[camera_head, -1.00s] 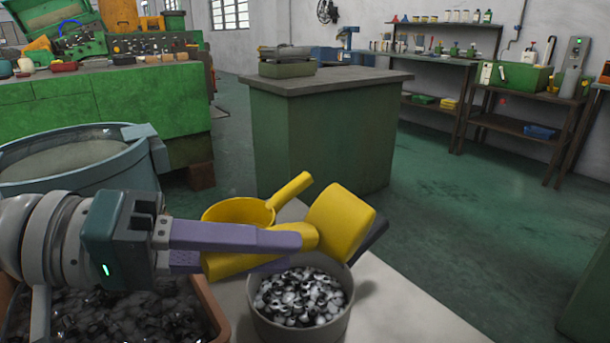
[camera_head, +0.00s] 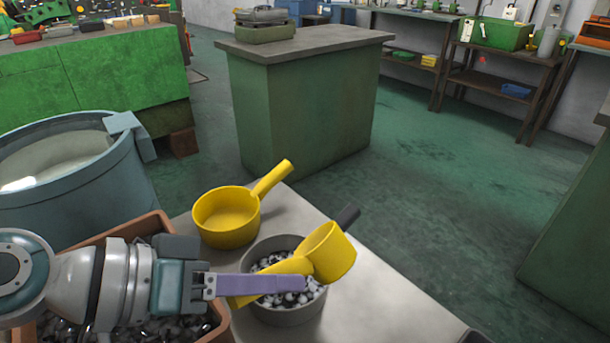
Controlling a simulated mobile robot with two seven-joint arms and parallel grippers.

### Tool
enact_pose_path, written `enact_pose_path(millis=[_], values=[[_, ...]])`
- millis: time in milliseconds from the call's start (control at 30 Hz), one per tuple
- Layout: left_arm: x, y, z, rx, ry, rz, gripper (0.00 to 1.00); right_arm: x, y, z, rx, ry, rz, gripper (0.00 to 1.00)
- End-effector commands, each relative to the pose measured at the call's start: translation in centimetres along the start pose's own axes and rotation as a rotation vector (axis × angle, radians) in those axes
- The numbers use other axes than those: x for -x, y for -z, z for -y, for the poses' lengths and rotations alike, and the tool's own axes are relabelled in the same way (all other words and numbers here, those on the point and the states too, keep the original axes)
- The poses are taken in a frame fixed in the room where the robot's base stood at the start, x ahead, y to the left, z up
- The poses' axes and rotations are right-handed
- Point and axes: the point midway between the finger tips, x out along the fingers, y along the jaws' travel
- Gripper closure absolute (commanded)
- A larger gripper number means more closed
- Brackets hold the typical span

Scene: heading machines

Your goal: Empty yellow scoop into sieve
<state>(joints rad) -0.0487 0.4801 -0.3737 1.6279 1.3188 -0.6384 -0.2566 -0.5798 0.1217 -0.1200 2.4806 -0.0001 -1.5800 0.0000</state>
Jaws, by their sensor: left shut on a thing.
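My left gripper (camera_head: 270,284) is shut on the handle of a yellow scoop (camera_head: 335,254). It holds the scoop over the right side of the sieve (camera_head: 288,314), a grey round pan with a dark handle pointing to the back right. The scoop's cup is tipped onto its side, and I cannot see whether anything is in it. Small black and silver pieces (camera_head: 268,262) lie in the sieve, partly hidden by the scoop and gripper. My right gripper is out of view.
A second yellow scoop (camera_head: 228,240) stands upright behind the sieve on the pale table (camera_head: 385,308). An orange-brown bin (camera_head: 150,226) with dark pieces is under my left arm. A blue-grey tub (camera_head: 85,190) stands at left.

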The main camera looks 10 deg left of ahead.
Motion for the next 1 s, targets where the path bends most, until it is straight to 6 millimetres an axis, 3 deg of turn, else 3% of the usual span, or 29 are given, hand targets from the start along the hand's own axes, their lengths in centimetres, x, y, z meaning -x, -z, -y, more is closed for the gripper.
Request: enact_pose_path(millis=[33, 700, 900, 1000], values=[[0.5, 0.6, -0.9, -0.020, 0.018, 0.003, 1.00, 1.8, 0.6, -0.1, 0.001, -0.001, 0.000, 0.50], [-0.1, 0.3, -2.4, -0.389, 0.380, 0.036, 1.00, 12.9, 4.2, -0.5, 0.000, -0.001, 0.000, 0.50], [0.3, 0.7, -3.2, -0.484, 0.473, 0.046, 1.00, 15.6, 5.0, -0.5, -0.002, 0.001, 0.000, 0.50], [0.3, 0.8, -3.3, -0.522, 0.508, 0.047, 1.00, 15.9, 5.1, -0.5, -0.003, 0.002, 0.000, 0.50]])
